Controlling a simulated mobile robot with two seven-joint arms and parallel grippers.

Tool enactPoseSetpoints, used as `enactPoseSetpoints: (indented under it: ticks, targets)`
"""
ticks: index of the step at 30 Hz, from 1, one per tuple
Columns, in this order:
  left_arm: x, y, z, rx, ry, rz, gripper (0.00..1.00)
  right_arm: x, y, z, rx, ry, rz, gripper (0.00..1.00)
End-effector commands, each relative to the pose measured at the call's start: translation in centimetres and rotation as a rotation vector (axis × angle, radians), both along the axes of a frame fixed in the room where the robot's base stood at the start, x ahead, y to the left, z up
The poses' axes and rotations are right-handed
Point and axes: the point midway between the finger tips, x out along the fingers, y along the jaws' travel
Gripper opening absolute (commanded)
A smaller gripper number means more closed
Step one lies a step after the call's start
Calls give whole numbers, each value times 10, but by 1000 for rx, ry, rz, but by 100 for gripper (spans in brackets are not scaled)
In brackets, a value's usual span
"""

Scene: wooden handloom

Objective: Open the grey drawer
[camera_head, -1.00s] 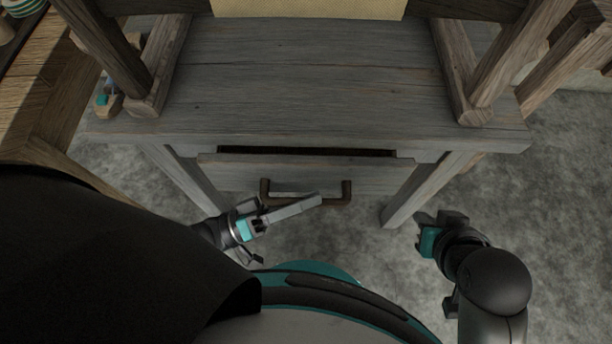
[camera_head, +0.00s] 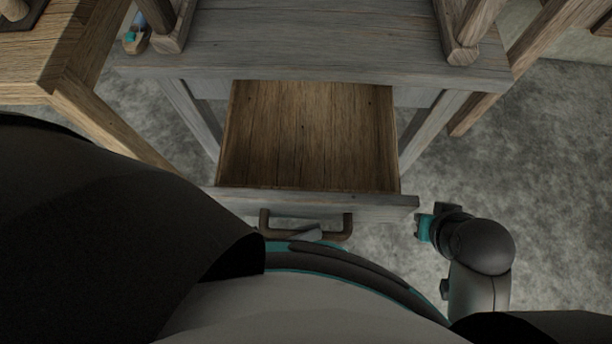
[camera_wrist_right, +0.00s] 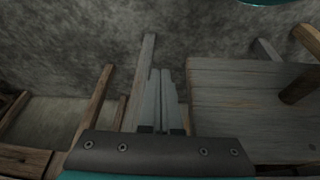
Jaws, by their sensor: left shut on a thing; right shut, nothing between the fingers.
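The grey drawer (camera_head: 380,206) is pulled well out of the grey table, and its bare brown wooden inside shows in the head view. Its dark handle (camera_head: 346,226) is on the drawer front, close to my body. My left gripper (camera_head: 306,234) shows only as a fingertip at the handle; the rest is hidden behind my own arm and body. It is shut on the handle. My right gripper (camera_head: 424,228) hangs right of the drawer front, apart from it. In the right wrist view its fingers (camera_wrist_right: 160,100) are shut and empty.
The grey table (camera_head: 330,45) stands behind the drawer, with loom posts on its top. A brown wooden table (camera_head: 75,65) stands at the left. A small object with a teal part (camera_head: 132,40) lies by the left post. Concrete floor is clear at the right.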

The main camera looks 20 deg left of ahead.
Motion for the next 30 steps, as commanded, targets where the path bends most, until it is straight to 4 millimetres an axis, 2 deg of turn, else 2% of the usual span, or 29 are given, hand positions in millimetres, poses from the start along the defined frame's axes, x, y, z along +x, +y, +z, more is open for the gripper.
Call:
enactPoseSetpoints:
  ticks: [13, 14, 21, 30]
  targets:
    - [-3, 0, -1, 3, 1, 0, 0, 0, 0, -1, 0, 0, 0, 0]
    - [-3, 0, -1, 3, 1, 0, 26, 0, 0, -1, 0, 0, 0, 0]
    - [-2, 0, 0, 2, 0, 0, 52, 0, 0, -1, 0, 0, 0, 0]
    - [-2, -1, 0, 1, -1, 0, 52, 0, 0, -1, 0, 0, 0, 0]
